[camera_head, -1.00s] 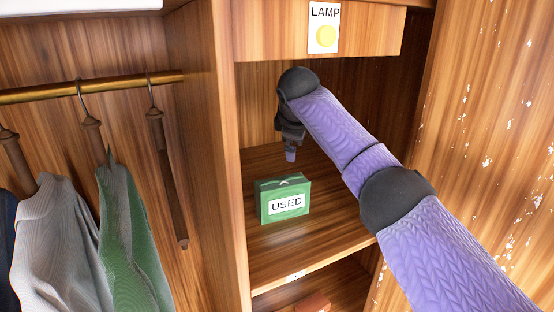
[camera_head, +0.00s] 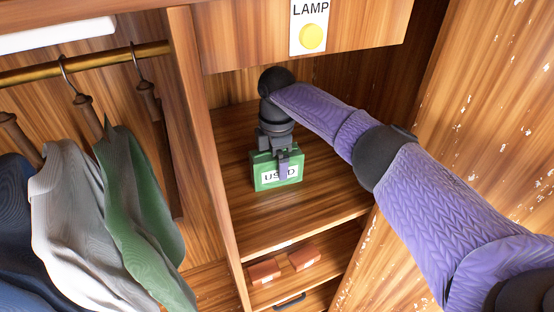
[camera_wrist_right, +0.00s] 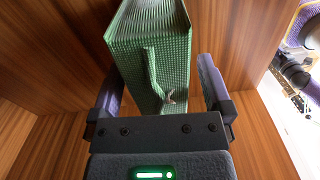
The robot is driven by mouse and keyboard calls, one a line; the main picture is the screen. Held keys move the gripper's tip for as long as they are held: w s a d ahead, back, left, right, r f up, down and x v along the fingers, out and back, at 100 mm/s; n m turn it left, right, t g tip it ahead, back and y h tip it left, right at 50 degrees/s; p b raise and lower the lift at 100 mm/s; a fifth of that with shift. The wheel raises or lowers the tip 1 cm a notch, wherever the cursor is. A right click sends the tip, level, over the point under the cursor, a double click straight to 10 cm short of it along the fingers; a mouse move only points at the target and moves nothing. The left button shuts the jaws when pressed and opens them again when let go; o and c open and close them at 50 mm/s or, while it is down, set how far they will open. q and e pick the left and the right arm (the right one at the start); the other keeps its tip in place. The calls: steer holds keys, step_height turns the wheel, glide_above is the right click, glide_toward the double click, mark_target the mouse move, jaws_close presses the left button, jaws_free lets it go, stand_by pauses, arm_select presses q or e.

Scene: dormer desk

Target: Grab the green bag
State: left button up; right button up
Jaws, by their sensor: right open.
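The green bag (camera_head: 263,183) is a small boxy green block with a white "USED" label, standing on the wooden shelf (camera_head: 310,205) of the cubby. In the right wrist view the bag (camera_wrist_right: 175,50) shows a ribbed top and a strap-like loop on its near side. My right gripper (camera_head: 272,165) is over the bag, one purple finger in front of the label. In the right wrist view, the open fingers (camera_wrist_right: 160,85) are on either side of the bag, with visible gaps. My left gripper is not in view.
A yellow lamp button (camera_head: 312,37) is on the panel above the cubby. Orange-brown blocks (camera_head: 305,257) lie on the lower shelf. The shelf right of the bag is clear.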

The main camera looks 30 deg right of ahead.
steer(key=shift+a+f, duration=0.1)
steer(key=shift+f, duration=0.45)
jaws_close()
